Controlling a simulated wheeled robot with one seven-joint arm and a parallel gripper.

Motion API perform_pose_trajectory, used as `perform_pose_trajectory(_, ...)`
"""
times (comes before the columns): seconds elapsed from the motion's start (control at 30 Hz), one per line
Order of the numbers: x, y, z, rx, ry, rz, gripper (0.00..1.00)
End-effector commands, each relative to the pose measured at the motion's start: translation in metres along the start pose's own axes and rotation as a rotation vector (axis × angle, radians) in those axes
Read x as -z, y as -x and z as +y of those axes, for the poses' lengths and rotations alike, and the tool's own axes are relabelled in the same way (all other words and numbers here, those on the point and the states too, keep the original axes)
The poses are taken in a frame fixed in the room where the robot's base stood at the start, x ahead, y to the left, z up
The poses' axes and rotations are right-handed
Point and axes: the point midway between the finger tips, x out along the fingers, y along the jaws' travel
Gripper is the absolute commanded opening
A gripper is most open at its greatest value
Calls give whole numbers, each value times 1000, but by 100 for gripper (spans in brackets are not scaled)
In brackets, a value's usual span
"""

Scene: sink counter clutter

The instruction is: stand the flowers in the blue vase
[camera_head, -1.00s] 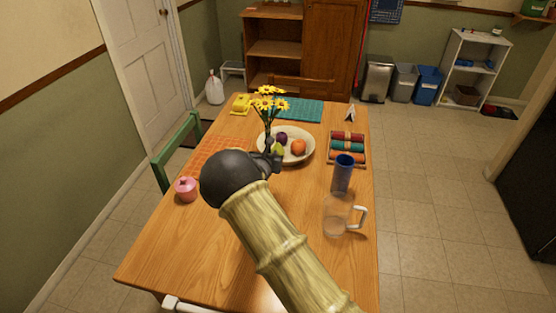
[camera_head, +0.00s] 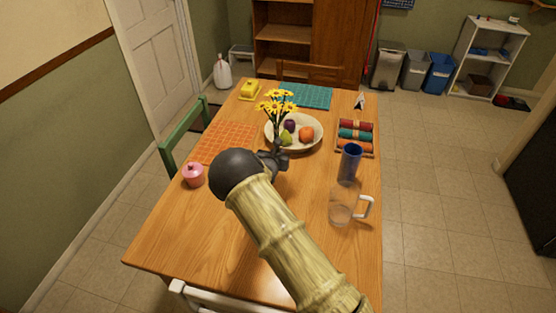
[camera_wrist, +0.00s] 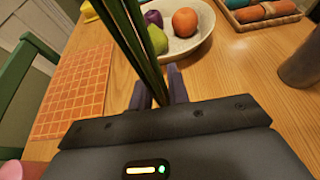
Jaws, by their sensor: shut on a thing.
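The yellow flowers (camera_head: 278,104) stand upright above the table in the head view, their green stems running down to my gripper (camera_head: 273,160). In the wrist view the stems (camera_wrist: 135,40) rise from between the two fingers of my gripper (camera_wrist: 158,88), which is shut on them. The blue vase (camera_head: 349,163) is a tall dark blue cylinder, upright on the table to the right of my gripper, behind the clear pitcher. My arm hides part of the gripper in the head view.
A fruit bowl (camera_head: 309,146) is just behind the flowers. A clear pitcher (camera_head: 342,207) stands in front of the vase, and a rack of rolled napkins (camera_head: 341,147) behind it. A pink pot (camera_head: 193,175) is at left. Bare wood lies between my gripper and the vase.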

Motion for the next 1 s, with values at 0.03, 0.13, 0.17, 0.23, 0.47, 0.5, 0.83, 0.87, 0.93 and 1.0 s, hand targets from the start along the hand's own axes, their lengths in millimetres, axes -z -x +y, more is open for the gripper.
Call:
perform_pose_trajectory(0.03, -1, 0, 0, 0, -1, -1, 0)
perform_pose_trajectory(0.13, -1, 0, 0, 0, -1, -1, 0)
perform_pose_trajectory(0.17, -1, 0, 0, 0, -1, -2, 0)
perform_pose_trajectory(0.23, 0, 0, 0, 0, 0, -1, 0)
perform_pose_trajectory(0.47, 24, -10, 0, 0, 3, 0, 0)
perform_pose_trajectory(0.5, 29, -12, 0, 0, 3, -1, 0)
perform_pose_trajectory(0.83, 38, -16, 0, -1, -1, -2, 0)
perform_pose_trajectory(0.87, 38, -16, 0, -1, 0, -2, 0)
perform_pose_trajectory(0.93, 40, -17, 0, 0, 0, -1, 0)
perform_pose_trajectory(1.0, 40, -17, 0, 0, 0, -1, 21)
